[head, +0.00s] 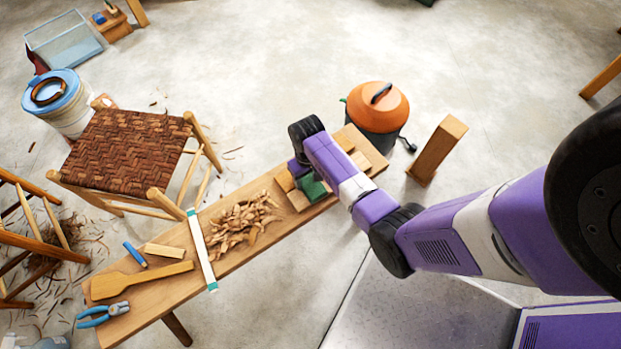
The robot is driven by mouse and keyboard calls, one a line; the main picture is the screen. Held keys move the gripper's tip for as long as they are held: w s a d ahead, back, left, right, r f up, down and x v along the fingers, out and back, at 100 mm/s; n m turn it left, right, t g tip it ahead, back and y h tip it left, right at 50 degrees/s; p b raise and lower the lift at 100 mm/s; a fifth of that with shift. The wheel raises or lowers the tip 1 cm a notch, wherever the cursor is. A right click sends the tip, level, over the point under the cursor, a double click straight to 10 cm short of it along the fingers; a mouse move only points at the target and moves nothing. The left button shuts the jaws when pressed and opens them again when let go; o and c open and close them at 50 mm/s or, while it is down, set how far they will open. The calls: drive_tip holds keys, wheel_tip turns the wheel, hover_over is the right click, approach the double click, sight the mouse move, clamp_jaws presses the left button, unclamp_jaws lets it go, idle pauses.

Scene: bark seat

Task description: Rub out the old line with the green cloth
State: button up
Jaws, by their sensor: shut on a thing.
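The green cloth (313,189) shows as a small dark green patch at the right part of the long wooden bench (230,262). My gripper (303,176) is directly at the cloth, pointing down, and is shut on it. My own wrist covers most of the fingers, so the grip itself is partly hidden. The cloth is low over light wooden blocks (298,200) on the bench; I cannot tell whether it touches them. I cannot make out the old line in this view.
Wood shavings (240,222) lie mid-bench, beside a pale strip (201,250). A wooden paddle (140,280) and blue pliers (103,314) lie at the left end. A woven-seat stool (128,152) stands behind. An orange-lidded pot (378,107) and upright block (436,150) stand right.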

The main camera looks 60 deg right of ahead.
idle(0.3)
wheel_tip(320, 180, up, 6)
drive_tip(key=p, duration=0.6)
drive_tip(key=shift+f, duration=0.2)
